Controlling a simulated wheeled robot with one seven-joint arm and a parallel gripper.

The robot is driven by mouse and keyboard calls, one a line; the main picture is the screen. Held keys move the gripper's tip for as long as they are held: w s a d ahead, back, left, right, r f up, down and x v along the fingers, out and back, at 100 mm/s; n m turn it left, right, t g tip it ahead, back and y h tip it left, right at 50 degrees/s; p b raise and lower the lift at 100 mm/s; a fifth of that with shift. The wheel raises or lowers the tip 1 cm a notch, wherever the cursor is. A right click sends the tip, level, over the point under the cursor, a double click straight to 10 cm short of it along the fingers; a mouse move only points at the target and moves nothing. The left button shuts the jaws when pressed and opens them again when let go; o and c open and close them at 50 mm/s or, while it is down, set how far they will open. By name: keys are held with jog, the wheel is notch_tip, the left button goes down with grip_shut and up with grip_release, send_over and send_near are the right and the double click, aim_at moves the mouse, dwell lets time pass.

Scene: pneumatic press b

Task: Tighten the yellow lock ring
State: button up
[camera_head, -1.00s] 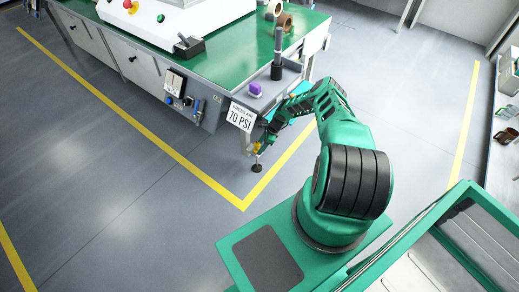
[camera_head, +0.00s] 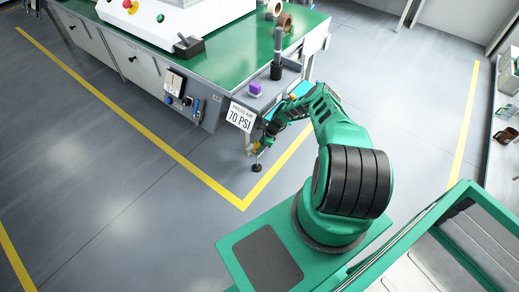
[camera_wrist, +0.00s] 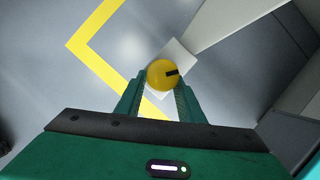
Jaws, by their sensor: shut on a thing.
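The yellow lock ring (camera_wrist: 160,74) shows in the wrist view as a round yellow disc with a short black mark on its right side. My gripper (camera_wrist: 160,86) has its two green fingers on either side of the ring, shut on it. In the head view my gripper (camera_head: 262,143) is low beside the bench's front corner, under the "70 PSI" sign (camera_head: 240,117). A small bit of yellow shows there, but the ring is mostly hidden by my arm.
The green-topped bench (camera_head: 235,65) with white cabinets stands behind the gripper. A purple block (camera_head: 256,88) and a dark upright post (camera_head: 277,68) sit on its corner shelf. A bench foot (camera_head: 257,168) is just below the gripper. Open floor with yellow lines (camera_head: 200,178) lies in front.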

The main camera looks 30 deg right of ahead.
jog(key=shift+d+m, duration=0.1)
jog(key=shift+m, duration=0.2)
jog(key=m, duration=0.2)
jog(key=m+t+h, duration=0.1)
jog(key=shift+s+a+r+m, duration=0.1)
jog(key=shift+s+a+m, duration=0.05)
jog(key=shift+a+m, duration=0.15)
jog(key=m, duration=0.1)
jog(key=m+h, duration=0.1)
jog(key=m, duration=0.1)
jog(key=m+t, duration=0.1)
jog(key=shift+s+a+m+h, duration=0.1)
jog(key=shift+a+m+h, duration=0.2)
jog(key=shift+h, duration=0.1)
jog(key=m, duration=0.2)
jog(key=m+h, duration=0.1)
jog(key=m, duration=0.1)
jog(key=shift+a+h, duration=0.2)
jog(key=shift+h, duration=0.1)
jog(key=shift+a+m+g+h, duration=0.2)
jog(key=shift+m+h, duration=0.25)
jog(key=shift+m, duration=0.8)
jog(key=shift+a+m+g+h, duration=0.15)
jog(key=shift+m+h, duration=0.3)
jog(key=shift+m, duration=0.8)
jog(key=shift+w, duration=0.2)
jog(key=o, duration=1.1)
